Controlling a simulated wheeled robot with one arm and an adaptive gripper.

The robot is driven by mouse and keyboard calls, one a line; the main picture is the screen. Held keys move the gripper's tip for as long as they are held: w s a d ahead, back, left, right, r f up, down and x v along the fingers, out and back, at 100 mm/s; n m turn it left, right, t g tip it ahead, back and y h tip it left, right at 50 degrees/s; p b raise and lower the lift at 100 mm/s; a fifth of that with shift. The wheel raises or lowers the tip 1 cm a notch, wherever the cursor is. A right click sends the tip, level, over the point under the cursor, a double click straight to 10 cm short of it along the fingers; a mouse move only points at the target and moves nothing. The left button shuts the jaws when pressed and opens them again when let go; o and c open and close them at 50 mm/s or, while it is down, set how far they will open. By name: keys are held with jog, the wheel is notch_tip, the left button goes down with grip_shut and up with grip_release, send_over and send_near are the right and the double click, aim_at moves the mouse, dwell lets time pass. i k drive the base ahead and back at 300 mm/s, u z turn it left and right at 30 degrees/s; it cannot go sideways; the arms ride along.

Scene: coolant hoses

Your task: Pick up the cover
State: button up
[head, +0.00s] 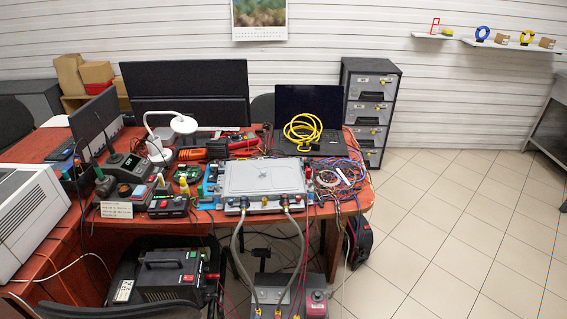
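A flat light-grey cover (240,180) with a small raised spot in its middle lies on top of a grey box on the red-brown table. It appears level and seated on the box, though I cannot tell whether it is fastened. Two grey hoses (237,245) run from fittings with red and blue parts on the front of the box down to a grey unit (290,300) below. My gripper is not in view.
Tangled red and blue wires (340,178) crowd the cover's right side. Bottles, small devices and a clamp meter (205,152) crowd its left and back. A laptop (310,105) with a coiled yellow cable (303,128) stands behind. Tiled floor (450,230) at right is clear.

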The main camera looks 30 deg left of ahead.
aim_at(278, 176)
jog(key=i, duration=3.4)
jog(key=u, duration=4.8)
jog(key=i, duration=0.5)
jog(key=z, duration=0.05)
